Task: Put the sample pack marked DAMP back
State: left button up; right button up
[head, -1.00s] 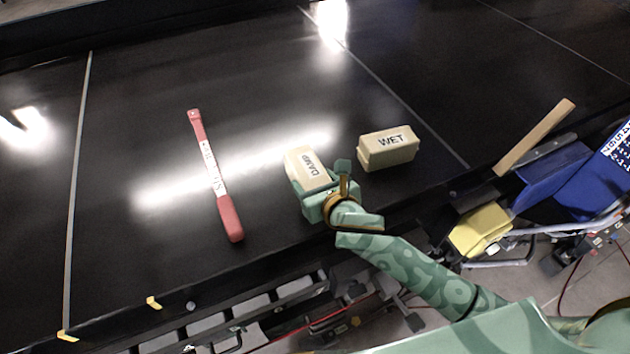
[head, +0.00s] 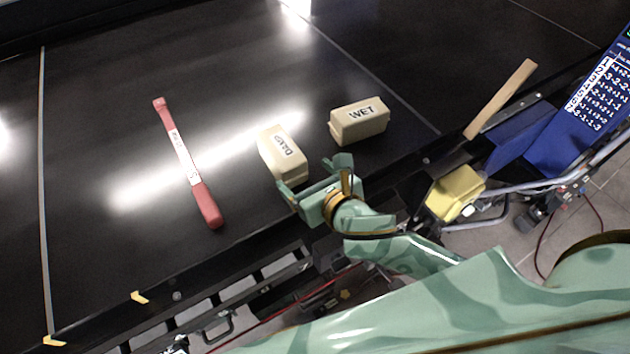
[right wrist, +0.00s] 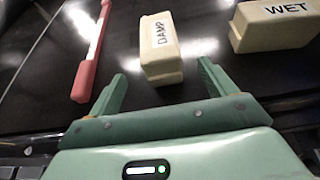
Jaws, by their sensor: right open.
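The cream sample pack marked DAMP (head: 281,154) lies on the black conveyor belt, left of the similar pack marked WET (head: 358,121). In the right wrist view the DAMP pack (right wrist: 160,50) lies just beyond and between the open fingers, and the WET pack (right wrist: 275,24) is at the upper right. My right gripper (head: 318,174) is open and empty, at the near side of the DAMP pack. In the right wrist view its fingers (right wrist: 163,84) stand apart, with a gap before the pack. My left gripper is not in view.
A red-handled tool with a white label (head: 187,163) lies on the belt to the left. A wooden strip (head: 500,99), a yellow block (head: 455,192) and a blue folder-like thing (head: 545,135) are at the right beyond the belt's edge. The belt's far part is clear.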

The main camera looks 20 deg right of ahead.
jog(key=shift+v, duration=1.6)
